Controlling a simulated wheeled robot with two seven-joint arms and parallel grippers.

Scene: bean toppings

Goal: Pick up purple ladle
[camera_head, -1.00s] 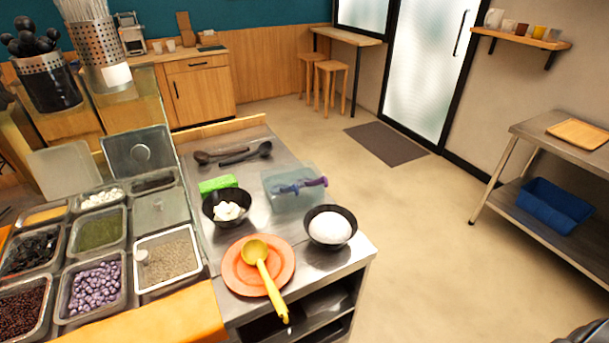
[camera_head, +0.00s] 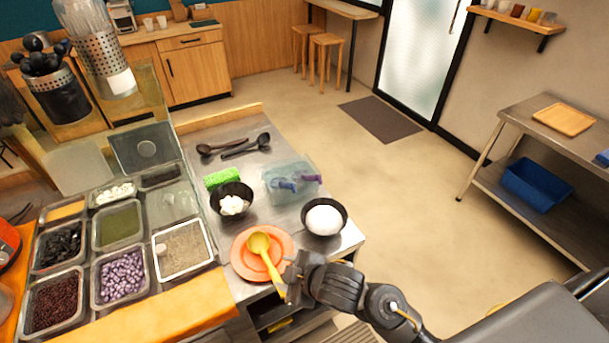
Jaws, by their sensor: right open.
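A purple-handled utensil, the purple ladle (camera_head: 309,178), lies in a clear plastic container (camera_head: 274,196) on the steel counter. A blue-violet part (camera_head: 283,185) shows at the container's left, and I cannot tell whether it belongs to the same ladle. My right gripper (camera_head: 287,279) is open at the counter's front edge, beside the handle of a yellow ladle (camera_head: 264,252). I cannot tell whether it touches that handle. It is well in front of the purple ladle and apart from it. My left gripper is not in view.
The yellow ladle rests on an orange plate (camera_head: 240,270). A bowl of white food (camera_head: 233,203) and a bowl with a white mound (camera_head: 324,219) flank the clear container. A green block (camera_head: 221,178) and dark ladles (camera_head: 234,149) lie behind. Topping trays (camera_head: 122,278) fill the left.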

